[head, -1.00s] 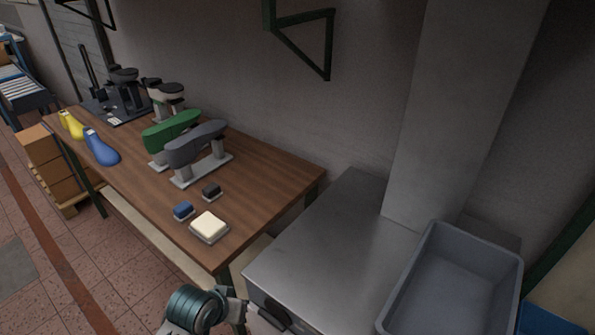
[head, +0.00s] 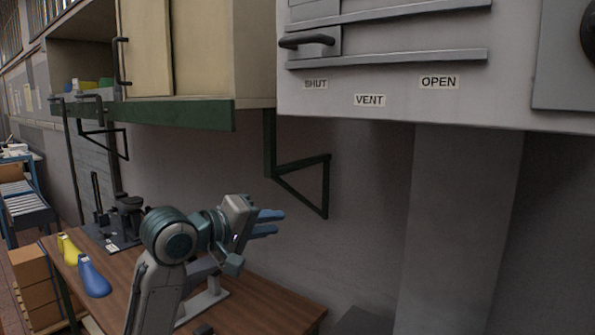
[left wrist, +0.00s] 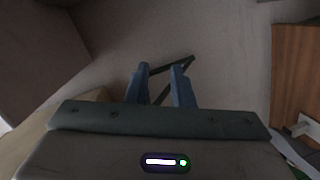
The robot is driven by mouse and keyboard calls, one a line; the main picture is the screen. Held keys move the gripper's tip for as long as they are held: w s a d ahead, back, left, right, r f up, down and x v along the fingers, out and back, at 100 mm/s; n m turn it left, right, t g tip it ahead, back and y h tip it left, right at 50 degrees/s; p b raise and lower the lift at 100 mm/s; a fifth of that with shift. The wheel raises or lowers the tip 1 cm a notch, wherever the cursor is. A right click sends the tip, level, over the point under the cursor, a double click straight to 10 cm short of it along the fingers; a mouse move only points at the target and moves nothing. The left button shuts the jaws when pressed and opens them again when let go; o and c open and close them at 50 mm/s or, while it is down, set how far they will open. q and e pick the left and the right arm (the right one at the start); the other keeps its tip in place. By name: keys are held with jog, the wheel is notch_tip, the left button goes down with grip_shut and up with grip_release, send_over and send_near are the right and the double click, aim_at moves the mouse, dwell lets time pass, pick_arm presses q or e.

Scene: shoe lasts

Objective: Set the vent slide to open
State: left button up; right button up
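The vent slide (head: 312,43) is on the pale metal cabinet at the top of the head view. Its dark handle (head: 307,41) is at the left end of the rails, above the SHUT label (head: 316,85). The VENT label (head: 369,100) is in the middle and the OPEN label (head: 439,82) is to the right. My left gripper (head: 268,222) is below and left of the slide, well apart from it, above the table. Its two blue fingers are apart and empty, as the left wrist view (left wrist: 160,73) also shows. My right gripper is not in view.
A green wall bracket (head: 326,185) stands out near my left gripper. A beige wall cupboard (head: 205,45) hangs left of the vent cabinet. The wooden table (head: 265,302) below holds shoe lasts, including a blue one (head: 94,280). The space before the wall is clear.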

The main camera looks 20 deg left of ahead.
pick_arm(q)
jog(key=s+r+t+h, duration=0.1)
jog(key=s+r+h, duration=0.3)
jog(key=r, duration=1.4)
jog(key=h, duration=0.2)
send_near(293, 41)
jog(key=shift+n, duration=0.4)
jog(key=p+x, duration=0.6)
jog(key=x, duration=0.4)
jog(key=shift+d+r, duration=0.1)
jog(key=shift+r, duration=0.05)
jog(key=shift+w+d, duration=0.2)
jog(key=shift+w, duration=0.05)
grip_shut()
